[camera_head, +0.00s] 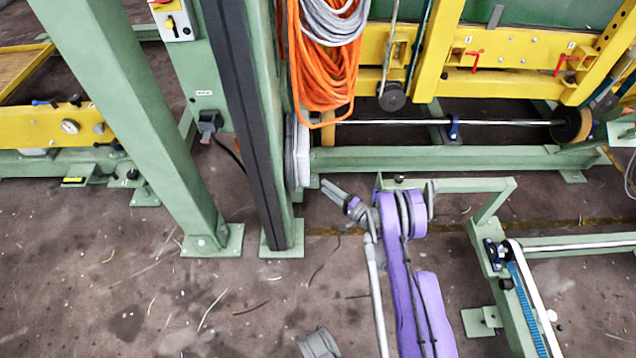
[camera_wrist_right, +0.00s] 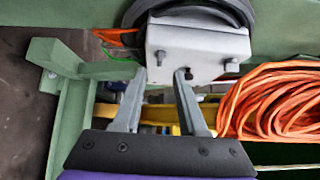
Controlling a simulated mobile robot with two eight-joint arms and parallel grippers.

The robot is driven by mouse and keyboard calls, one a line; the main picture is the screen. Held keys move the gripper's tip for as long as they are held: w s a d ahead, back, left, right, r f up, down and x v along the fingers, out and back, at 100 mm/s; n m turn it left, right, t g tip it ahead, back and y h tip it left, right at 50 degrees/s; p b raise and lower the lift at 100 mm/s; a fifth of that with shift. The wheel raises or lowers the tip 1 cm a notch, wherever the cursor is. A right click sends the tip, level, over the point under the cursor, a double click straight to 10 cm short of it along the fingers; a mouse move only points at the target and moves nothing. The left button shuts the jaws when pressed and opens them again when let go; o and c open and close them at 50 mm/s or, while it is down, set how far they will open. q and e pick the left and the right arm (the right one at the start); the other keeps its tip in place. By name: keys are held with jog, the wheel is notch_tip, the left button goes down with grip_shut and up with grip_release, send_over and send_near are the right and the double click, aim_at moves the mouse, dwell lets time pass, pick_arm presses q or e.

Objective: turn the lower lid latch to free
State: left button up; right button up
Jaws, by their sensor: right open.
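My right gripper (camera_head: 338,192) is at the end of the purple arm, near the foot of the green column. In the right wrist view its two grey fingers (camera_wrist_right: 158,82) are apart with nothing between them. A light grey bolted block (camera_wrist_right: 198,48) with a dark-rimmed wheel fills the view just beyond the fingertips; I cannot tell whether they touch. Two small red handles, one at left (camera_head: 473,57) and one at right (camera_head: 565,62), sit on the yellow beam, well away from the gripper. I cannot tell which part is the lower lid latch.
An orange cable coil (camera_head: 322,65) hangs beside the green column (camera_head: 245,110) and shows in the wrist view (camera_wrist_right: 280,100). A low green beam (camera_head: 450,158) crosses behind the gripper. A green frame with a blue belt (camera_head: 527,300) stands at right.

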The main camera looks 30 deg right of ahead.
aim_at(312, 178)
jog(key=shift+b+x, duration=0.4)
jog(key=shift+x, duration=2)
grip_shut()
